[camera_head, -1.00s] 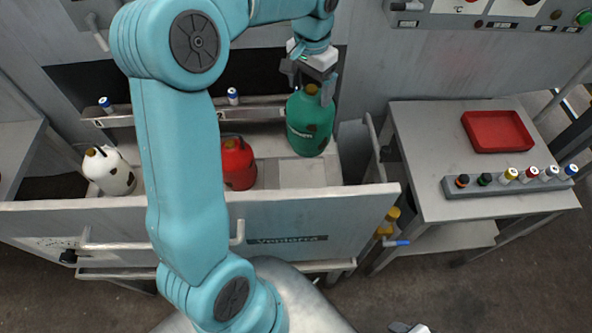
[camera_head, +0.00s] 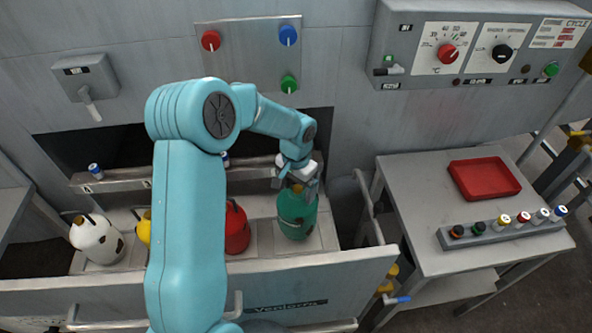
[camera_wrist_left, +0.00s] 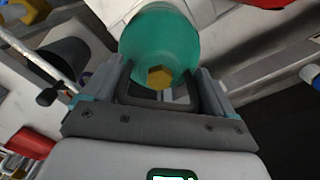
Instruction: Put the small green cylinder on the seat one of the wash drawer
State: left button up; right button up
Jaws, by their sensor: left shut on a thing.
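The green cylinder (camera_head: 296,214), with a dark patch and a yellow valve, stands upright at the right end of the open wash drawer (camera_head: 165,276). Its base is behind other parts' edges, so full seating cannot be told. My left gripper (camera_head: 297,187) is above it and shut on its top handle. In the left wrist view the green cylinder (camera_wrist_left: 160,40) and its yellow valve lie between the fingers of my left gripper (camera_wrist_left: 160,88). My right gripper is out of view.
A white cylinder (camera_head: 97,239), a partly hidden yellow one (camera_head: 144,228) and a red one (camera_head: 237,230) stand further left in the drawer. A side table (camera_head: 440,265) at right holds a red tray (camera_head: 484,179) and a rack (camera_head: 500,235) of small capped vials.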

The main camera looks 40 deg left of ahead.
pick_arm(q)
jog(key=shift+w+a+f, duration=0.1)
jog(key=shift+a+f, duration=0.1)
jog(key=shift+f, duration=0.45)
notch_tip(320, 180, down, 4)
jog(key=shift+f, duration=0.1)
jog(key=shift+d, duration=0.1)
